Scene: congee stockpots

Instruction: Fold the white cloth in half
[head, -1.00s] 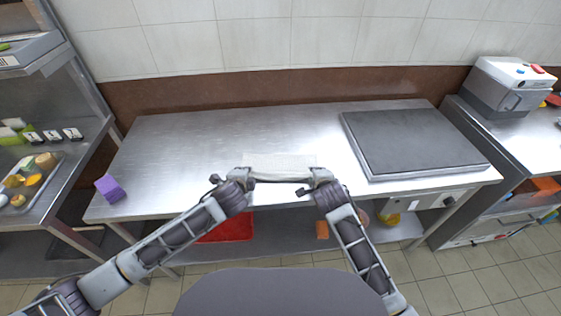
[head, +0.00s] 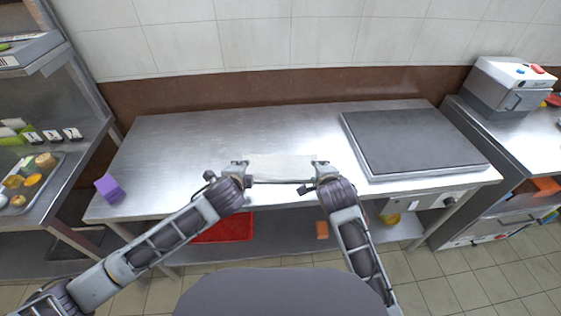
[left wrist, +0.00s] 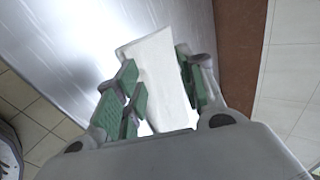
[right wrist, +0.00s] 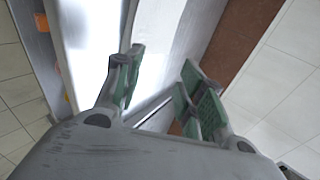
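The white cloth (head: 280,168) lies flat near the front edge of the steel table, between my two grippers in the head view. In the left wrist view the cloth (left wrist: 160,75) runs as a white strip between the fingers. My left gripper (head: 239,164) is at the cloth's left end, fingers apart; they also show open in the left wrist view (left wrist: 160,92). My right gripper (head: 320,164) is at the cloth's right end, its fingers apart in the right wrist view (right wrist: 168,85).
The steel table (head: 200,135) is clear behind the cloth. A dark griddle plate (head: 415,143) is at its right and a purple block (head: 110,189) at its left front corner. A red tray (head: 228,228) sits on the shelf below.

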